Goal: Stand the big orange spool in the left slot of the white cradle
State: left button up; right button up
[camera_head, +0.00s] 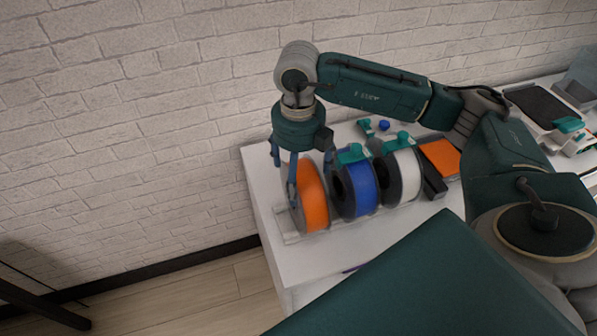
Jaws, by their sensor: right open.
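The big orange spool (313,196) stands upright at the left end of the white cradle (291,238), apparently in its left slot. How deep it sits in the slot is hidden. My right gripper (300,177) comes down from above, with its blue-grey fingers spread around the upper part of the orange spool. It is open; I cannot tell whether a finger touches the spool. My left gripper is not in view.
A blue spool (359,189) and a white spool (408,177) stand in a row right of the orange one. An orange box (440,157) and a black item (433,184) lie further right. A brick wall (150,120) rises behind the white table (259,184).

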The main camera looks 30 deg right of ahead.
notch_tip(320, 180, up, 12)
jog(key=shift+r, duration=0.15)
dwell(0.3)
